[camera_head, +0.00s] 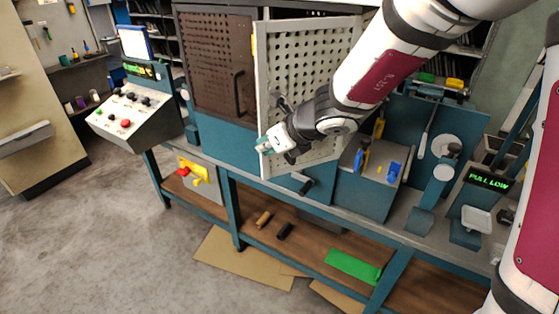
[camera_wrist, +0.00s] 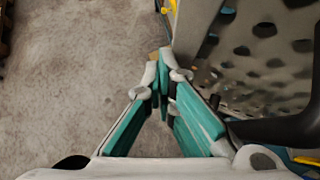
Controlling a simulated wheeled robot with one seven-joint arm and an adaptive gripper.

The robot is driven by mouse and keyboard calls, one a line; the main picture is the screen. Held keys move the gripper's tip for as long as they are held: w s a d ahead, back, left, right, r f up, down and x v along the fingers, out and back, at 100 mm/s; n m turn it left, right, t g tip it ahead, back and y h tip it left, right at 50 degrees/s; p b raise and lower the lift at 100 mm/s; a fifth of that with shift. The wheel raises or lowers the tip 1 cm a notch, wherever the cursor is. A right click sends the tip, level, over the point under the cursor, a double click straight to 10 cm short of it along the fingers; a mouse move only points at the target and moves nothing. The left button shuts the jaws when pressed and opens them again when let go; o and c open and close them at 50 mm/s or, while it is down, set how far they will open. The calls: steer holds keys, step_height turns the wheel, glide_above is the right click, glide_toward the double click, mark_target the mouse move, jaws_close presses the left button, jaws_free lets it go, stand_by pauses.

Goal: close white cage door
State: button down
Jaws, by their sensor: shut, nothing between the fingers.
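The white cage door (camera_head: 305,60) is a pale perforated panel in the middle of the head view. It stands swung out from the teal bench, with its free edge toward the floor side. My gripper (camera_head: 263,146) is shut and empty at the lower part of this free edge. In the wrist view, my gripper's fingertips (camera_wrist: 164,62) meet just left of the door (camera_wrist: 262,50); I cannot tell whether they touch it. A black handle (camera_wrist: 275,130) shows on the door side at the right. My arm hides the door's right part.
A brown perforated panel with a dark handle (camera_head: 215,65) is left of the door. A control console (camera_head: 135,112) stands further left. A lower shelf (camera_head: 260,215) holds small parts. Tools and a green "PULL LOW" display (camera_head: 489,180) are at the right. The floor at left is clear.

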steer(key=w+m+t+h+b, duration=0.1)
steer(key=w+m+h+b, duration=0.4)
steer(key=w, duration=1.7)
steer(key=shift+w+d+m+t+h, duration=0.2)
steer(key=shift+d+m+t+h, duration=0.25)
steer(key=shift+m+h, duration=2)
steer(key=shift+m+y, duration=0.55)
steer(key=shift+a, duration=0.1)
